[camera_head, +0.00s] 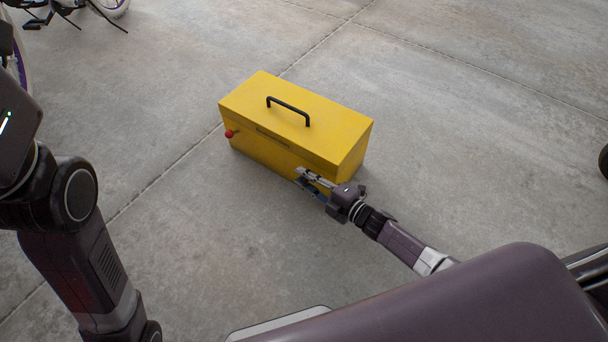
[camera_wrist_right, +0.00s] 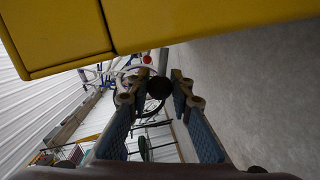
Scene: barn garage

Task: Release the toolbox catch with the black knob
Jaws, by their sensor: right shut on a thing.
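The yellow toolbox (camera_head: 285,118) stands closed on the concrete floor, with a black handle (camera_head: 288,108) on its lid. A red knob (camera_head: 229,134) is at the left end of its front face. My right gripper (camera_head: 302,178) is at the right part of that face. In the right wrist view, the toolbox (camera_wrist_right: 200,22) fills the top, and the black knob (camera_wrist_right: 158,87) sits between the fingers of my right gripper (camera_wrist_right: 157,92), which is shut on it. The red knob (camera_wrist_right: 147,60) shows beyond. In the head view the black knob is hidden by my gripper. My left gripper is out of view.
Part of a bicycle (camera_head: 70,12) is at the far left, and a dark wheel (camera_head: 603,160) is at the right edge. The floor (camera_head: 440,120) around the toolbox is clear.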

